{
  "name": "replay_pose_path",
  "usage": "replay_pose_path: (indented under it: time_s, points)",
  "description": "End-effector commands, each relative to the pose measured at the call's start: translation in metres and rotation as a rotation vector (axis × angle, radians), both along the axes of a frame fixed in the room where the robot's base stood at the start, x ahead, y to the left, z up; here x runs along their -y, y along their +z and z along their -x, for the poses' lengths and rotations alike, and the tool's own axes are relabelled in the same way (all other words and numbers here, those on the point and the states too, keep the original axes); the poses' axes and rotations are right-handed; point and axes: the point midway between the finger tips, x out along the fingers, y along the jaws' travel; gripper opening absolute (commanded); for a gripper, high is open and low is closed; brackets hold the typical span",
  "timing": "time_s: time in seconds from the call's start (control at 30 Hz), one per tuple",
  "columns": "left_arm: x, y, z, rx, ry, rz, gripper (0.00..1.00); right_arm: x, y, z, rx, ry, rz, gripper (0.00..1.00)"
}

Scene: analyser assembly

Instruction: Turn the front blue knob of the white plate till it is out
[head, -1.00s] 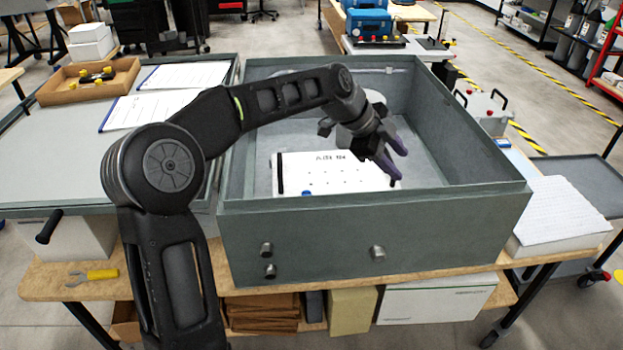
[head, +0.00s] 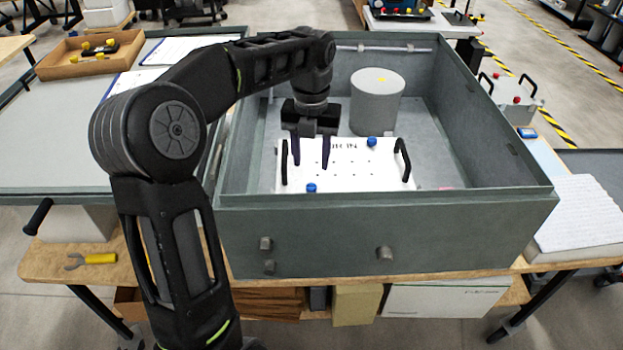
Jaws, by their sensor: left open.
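The white plate (head: 345,172) lies inside the grey open box (head: 390,230), with a black handle at its left and right sides. The front blue knob (head: 311,188) sits at the plate's front edge, partly cut off below by the box's front wall. Another blue knob (head: 372,142) sits at the plate's back right. My left gripper (head: 311,165) points down over the plate's left part, fingers apart and empty, behind and above the front knob. Whether the fingertips touch the plate cannot be told. My right gripper is not in view.
A grey cylinder (head: 377,103) stands in the box behind the plate. The box walls surround the work area. A wooden tray (head: 90,55) and papers lie on the left lid. A yellow-handled wrench (head: 92,260) lies on the bench at front left.

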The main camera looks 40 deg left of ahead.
Motion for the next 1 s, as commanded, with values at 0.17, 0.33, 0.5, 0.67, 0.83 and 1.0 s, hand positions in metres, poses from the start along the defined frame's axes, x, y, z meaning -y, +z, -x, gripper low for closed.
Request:
replay_pose_path:
  time_s: [0.17, 0.33, 0.5, 0.67, 0.83, 1.0]
  points:
    - [0.000, -0.006, 0.000, -0.002, 0.001, 0.001, 0.45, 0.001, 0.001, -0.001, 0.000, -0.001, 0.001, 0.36]
    - [0.000, -0.025, 0.001, -0.004, 0.001, 0.002, 0.45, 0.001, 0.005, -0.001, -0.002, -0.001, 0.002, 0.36]
    - [0.000, -0.052, 0.001, -0.002, 0.002, 0.002, 0.45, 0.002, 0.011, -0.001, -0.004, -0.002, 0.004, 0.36]
    - [0.000, -0.072, 0.000, 0.000, 0.002, 0.001, 0.45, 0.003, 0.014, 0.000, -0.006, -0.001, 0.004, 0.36]
    - [0.000, -0.079, -0.001, 0.002, 0.002, 0.001, 0.45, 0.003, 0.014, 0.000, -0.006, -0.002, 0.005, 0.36]
    - [0.000, -0.079, -0.001, 0.002, 0.002, 0.001, 0.45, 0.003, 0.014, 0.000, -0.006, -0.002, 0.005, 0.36]
